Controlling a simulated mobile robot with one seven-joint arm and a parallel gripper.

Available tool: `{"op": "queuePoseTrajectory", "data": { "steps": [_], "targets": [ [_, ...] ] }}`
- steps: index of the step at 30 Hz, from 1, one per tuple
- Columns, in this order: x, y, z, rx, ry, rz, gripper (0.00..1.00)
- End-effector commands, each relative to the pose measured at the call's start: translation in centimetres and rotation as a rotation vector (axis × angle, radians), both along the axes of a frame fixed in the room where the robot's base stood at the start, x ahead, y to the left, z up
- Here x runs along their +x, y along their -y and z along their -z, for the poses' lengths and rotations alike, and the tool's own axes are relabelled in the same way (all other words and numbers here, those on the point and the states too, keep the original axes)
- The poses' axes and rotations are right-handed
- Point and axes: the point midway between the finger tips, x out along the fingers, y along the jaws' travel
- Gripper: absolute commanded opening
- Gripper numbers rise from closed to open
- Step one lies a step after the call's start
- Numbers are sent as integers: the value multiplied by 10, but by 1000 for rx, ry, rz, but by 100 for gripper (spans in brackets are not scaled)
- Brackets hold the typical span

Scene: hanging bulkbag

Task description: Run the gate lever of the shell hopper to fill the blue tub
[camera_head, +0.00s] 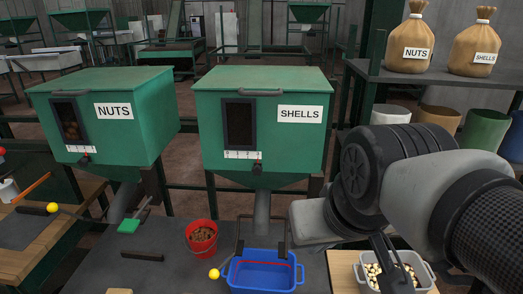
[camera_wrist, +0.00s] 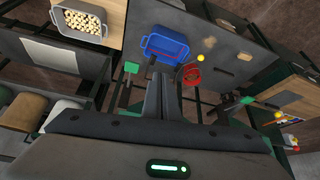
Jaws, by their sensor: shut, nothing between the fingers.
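The green shell hopper (camera_head: 262,130), labelled SHELLS, stands in the middle with a dark window and a pale number scale on its front. Its grey spout (camera_head: 262,210) points down at the blue tub (camera_head: 262,272). The tub has a red line inside, and I see no shells in it; it also shows in the wrist view (camera_wrist: 152,47). A gate lever with a yellow ball knob (camera_head: 213,273) reaches to the tub's left. The knob also shows in the wrist view (camera_wrist: 201,59). My gripper (camera_wrist: 168,78) is shut and empty, apart from the lever, to its right in the head view.
A red bucket (camera_head: 201,237) of brown bits stands left of the tub. A grey tub of pale pieces (camera_head: 397,272) sits at the right under my arm. The green NUTS hopper (camera_head: 103,115) stands left, with a yellow-knobbed lever (camera_head: 52,207). Sacks (camera_head: 409,42) stand on a right shelf.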

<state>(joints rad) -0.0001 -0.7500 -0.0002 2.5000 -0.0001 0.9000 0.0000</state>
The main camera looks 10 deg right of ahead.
Motion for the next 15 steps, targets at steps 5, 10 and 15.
{"op": "queuePoseTrajectory", "data": {
  "steps": [5,10,15],
  "targets": [
    [0,0,0,0,0,0,0],
    [0,0,0,0,0,-1,0],
    [13,5,-5,-54,-39,-80,0]
  ]
}}
